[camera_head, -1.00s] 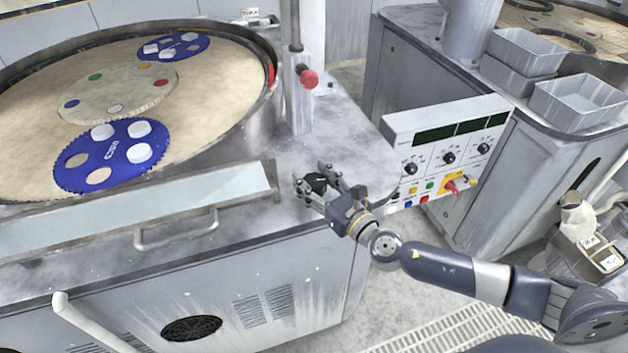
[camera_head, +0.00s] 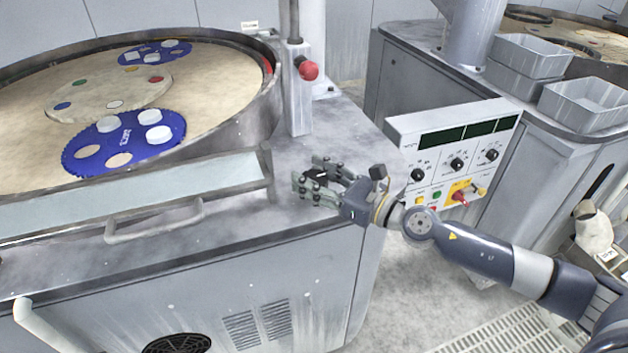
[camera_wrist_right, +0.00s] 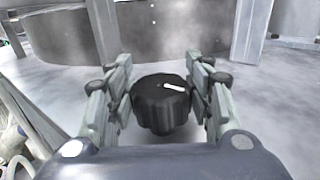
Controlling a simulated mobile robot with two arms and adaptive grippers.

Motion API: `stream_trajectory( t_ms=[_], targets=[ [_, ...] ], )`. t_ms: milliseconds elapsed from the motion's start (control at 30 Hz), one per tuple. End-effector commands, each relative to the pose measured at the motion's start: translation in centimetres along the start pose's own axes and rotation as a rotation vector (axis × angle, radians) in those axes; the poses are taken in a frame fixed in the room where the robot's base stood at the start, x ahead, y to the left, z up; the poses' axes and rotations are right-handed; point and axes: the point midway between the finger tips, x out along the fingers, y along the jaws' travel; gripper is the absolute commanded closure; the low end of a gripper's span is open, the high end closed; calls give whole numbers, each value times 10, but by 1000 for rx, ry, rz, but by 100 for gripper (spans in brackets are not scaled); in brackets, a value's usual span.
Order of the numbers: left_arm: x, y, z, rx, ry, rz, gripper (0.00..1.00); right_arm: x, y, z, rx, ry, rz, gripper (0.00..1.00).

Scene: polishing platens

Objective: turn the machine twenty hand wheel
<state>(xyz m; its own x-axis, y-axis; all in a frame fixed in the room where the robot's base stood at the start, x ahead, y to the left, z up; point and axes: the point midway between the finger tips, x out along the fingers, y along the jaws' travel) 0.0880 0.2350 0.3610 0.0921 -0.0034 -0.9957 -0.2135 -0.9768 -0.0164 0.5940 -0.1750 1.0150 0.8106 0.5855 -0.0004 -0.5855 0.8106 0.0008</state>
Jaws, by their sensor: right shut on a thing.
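The hand wheel is a small black fluted knob (camera_wrist_right: 158,106) with a white mark on its top, seen in the right wrist view pointing toward the right finger. In the head view, only a dark bit of it (camera_head: 317,176) shows between the fingers. It sits on the grey top of the near machine (camera_head: 245,219), by the front right corner. My right gripper (camera_head: 326,180) is shut on the knob, with one finger on each side; the fingers (camera_wrist_right: 160,80) also show in the right wrist view. My left gripper is not in view.
A post with a red button (camera_head: 308,70) stands behind the gripper. A control panel (camera_head: 455,150) is close to its right. A handle (camera_head: 155,222) and the round platen (camera_head: 215,95) with blue carriers (camera_head: 124,142) lie left. Grey bins (camera_head: 585,103) are far right.

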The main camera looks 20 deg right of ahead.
Motion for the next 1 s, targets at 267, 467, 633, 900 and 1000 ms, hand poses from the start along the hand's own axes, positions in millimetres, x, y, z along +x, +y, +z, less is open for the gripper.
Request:
stream_trajectory(
  t_ms=[267,467,633,900,1000],
  targets=[
    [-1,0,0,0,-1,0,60,0,-1,2,-2,-3,-3,31],
    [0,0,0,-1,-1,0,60,0,0,1,-1,-2,-2,31],
    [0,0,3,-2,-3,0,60,-1,0,0,0,-1,-2,31],
    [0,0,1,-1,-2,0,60,-16,1,-1,5,-1,-1,31],
    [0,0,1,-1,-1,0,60,-26,1,-1,5,-1,-1,31]
  ],
)
